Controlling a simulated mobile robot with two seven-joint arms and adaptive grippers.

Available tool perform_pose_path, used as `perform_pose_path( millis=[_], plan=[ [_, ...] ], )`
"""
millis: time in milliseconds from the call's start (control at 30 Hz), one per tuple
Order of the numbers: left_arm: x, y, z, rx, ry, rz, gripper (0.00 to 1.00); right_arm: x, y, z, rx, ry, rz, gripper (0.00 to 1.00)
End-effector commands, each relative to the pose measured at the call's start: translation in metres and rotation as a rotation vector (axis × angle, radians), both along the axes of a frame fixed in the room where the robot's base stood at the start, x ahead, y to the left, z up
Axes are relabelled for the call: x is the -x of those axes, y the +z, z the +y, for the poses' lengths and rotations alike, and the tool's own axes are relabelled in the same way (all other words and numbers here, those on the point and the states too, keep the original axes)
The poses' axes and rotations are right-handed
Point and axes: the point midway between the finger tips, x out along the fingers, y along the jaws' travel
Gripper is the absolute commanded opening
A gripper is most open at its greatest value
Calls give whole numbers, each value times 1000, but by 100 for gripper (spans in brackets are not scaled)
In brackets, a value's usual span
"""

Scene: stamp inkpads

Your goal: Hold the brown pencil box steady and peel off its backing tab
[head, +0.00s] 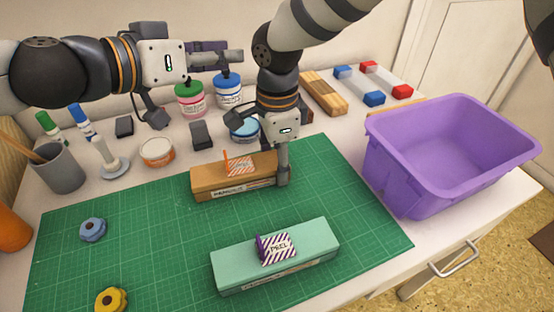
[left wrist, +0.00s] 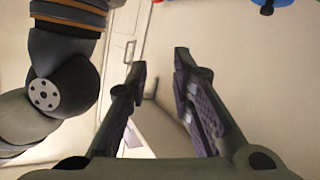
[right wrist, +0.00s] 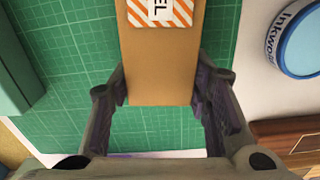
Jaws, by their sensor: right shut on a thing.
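The brown pencil box (head: 207,184) lies on the green mat in the head view. An orange-striped tab (head: 240,166) is on its top, with an orange flap standing up. My right gripper (head: 283,178) reaches down at the box's right end. In the right wrist view its fingers close on both sides of the brown box (right wrist: 160,75), and the striped tab (right wrist: 160,12) shows at the top edge. My left gripper (left wrist: 160,60) is open, with nothing between its fingers. In the head view it is raised above the back left of the table, apart from the box.
A teal box (head: 317,239) with a purple-striped tab lies in front on the mat (head: 160,255). A purple bin (head: 450,145) stands at the right. Ink jars (head: 190,100), a grey cup (head: 60,168) and stamps line the back and left.

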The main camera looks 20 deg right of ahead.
Motion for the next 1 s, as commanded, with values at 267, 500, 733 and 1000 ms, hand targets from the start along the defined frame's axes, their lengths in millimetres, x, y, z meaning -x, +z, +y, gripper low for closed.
perform_pose_path(
  millis=[267, 500, 733, 1000],
  plan=[
    [20, -85, 36, -308, 692, 428, 22, 0, 0, 0, 0, 0, 0, 17],
    [92, -89, 37, -590, 810, 566, 22, 0, 0, 0, 0, 0, 0, 17],
    [96, -94, 25, -595, 794, 584, 22, 0, 0, 0, 0, 0, 0, 17],
    [74, -135, 24, -593, 794, 585, 22, 0, 0, 0, 0, 0, 0, 17]
  ],
)
